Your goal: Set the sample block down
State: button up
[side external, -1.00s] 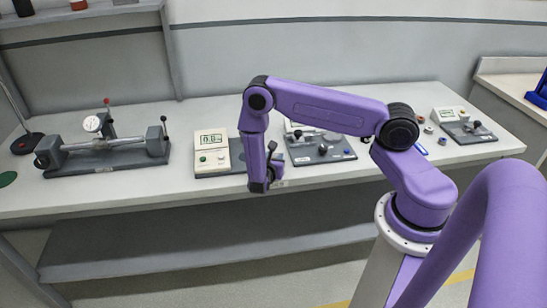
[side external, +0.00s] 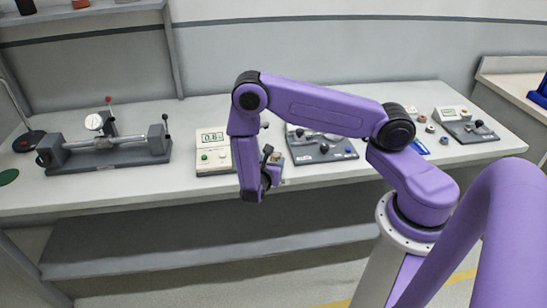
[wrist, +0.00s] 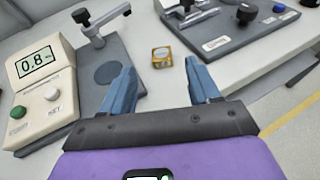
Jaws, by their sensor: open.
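The sample block (wrist: 162,57), a small cube with a brassy face and a pale round mark on top, rests on the white bench. My gripper (wrist: 159,75) is open, with its two blue fingers spread apart. In the wrist view the block shows in the space between and just beyond the fingertips, with clear gaps on both sides. Nothing is held. In the side external view my wrist hangs at the front of the bench and hides most of this spot.
A gauge reading 0.8 (wrist: 38,67) stands on the left, with a grey clamp base (wrist: 92,62) beside it. A grey fixture plate (wrist: 225,30) with knobs lies at upper right. A dial-indicator bench (side external: 105,150) stands farther left. White bench top is clear around the block.

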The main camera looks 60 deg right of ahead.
jog(key=s+a+r+m+g+y, duration=0.4)
jog(key=s+a+r+m, duration=0.2)
jog(key=s+a+r, duration=0.45)
jog(key=s+a+r+m+y, duration=0.1)
jog(key=s+r+m+y, duration=0.1)
jog(key=s+r+y, duration=0.3)
jog(key=s+a+r+m+g+y, duration=0.1)
jog(key=s+r+y, duration=0.3)
jog(key=s, duration=0.7)
jog(key=shift+s+a+r+m+g+y, duration=0.2)
jog(key=shift+a+r+m+g+y, duration=0.15)
jog(key=shift+a+r+m, duration=0.35)
jog(key=shift+d+r, duration=0.1)
